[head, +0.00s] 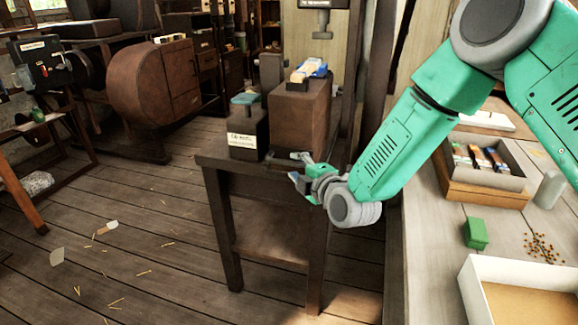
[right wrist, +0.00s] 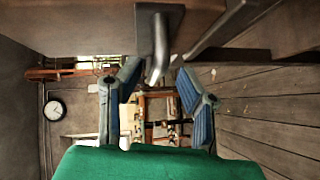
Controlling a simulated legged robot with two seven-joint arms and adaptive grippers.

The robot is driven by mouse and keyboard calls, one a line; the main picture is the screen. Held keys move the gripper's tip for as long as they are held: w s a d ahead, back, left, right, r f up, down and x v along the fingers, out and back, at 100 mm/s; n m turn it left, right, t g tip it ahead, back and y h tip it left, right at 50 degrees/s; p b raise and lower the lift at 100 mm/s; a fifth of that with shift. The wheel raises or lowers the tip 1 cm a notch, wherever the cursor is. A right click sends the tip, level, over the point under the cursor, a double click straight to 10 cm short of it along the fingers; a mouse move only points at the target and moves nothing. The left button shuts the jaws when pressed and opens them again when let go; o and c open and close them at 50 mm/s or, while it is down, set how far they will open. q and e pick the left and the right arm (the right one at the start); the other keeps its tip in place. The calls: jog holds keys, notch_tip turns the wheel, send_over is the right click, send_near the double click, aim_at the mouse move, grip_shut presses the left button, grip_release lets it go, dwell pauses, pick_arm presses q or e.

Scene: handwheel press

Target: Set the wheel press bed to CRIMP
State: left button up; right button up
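The press stands on a dark wooden stand (head: 240,165). It has a brown block-shaped bed (head: 297,118), with a blue and yellow piece (head: 307,72) on top and a grey ram (head: 322,22) above. My right gripper (head: 304,180) is at the stand's front edge, below the block, beside a grey metal handle (head: 298,156). In the right wrist view its two blue-padded fingers (right wrist: 158,95) are wide apart. A bent grey metal bar (right wrist: 158,60) reaches down to the gap between them; I cannot tell contact. No CRIMP marking is readable. My left gripper is out of view.
A dark box with a green top and white label (head: 243,139) stands left of the block. A bench at right holds a wooden tray (head: 487,192), a green box (head: 476,233) and a white box (head: 520,270). The plank floor (head: 150,240) at left is mostly clear.

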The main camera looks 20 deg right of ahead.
aim_at(282, 160)
jog(key=w+a, duration=0.2)
jog(key=w, duration=0.1)
jog(key=shift+a, duration=0.4)
jog(key=shift+w+a, duration=0.1)
jog(key=shift+a, duration=0.15)
jog(key=shift+d, duration=0.25)
jog(key=shift+d+f, duration=0.1)
jog(key=shift+d, duration=0.25)
jog(key=c, duration=0.6)
jog(key=shift+d+f, duration=0.15)
jog(key=shift+d, duration=0.2)
grip_shut()
jog(key=shift+a, duration=0.35)
jog(key=shift+w+d+r, duration=0.2)
jog(key=shift+w+d, duration=0.05)
jog(key=shift+w, duration=0.15)
jog(key=o, duration=0.6)
grip_release()
jog(key=shift+f, duration=0.15)
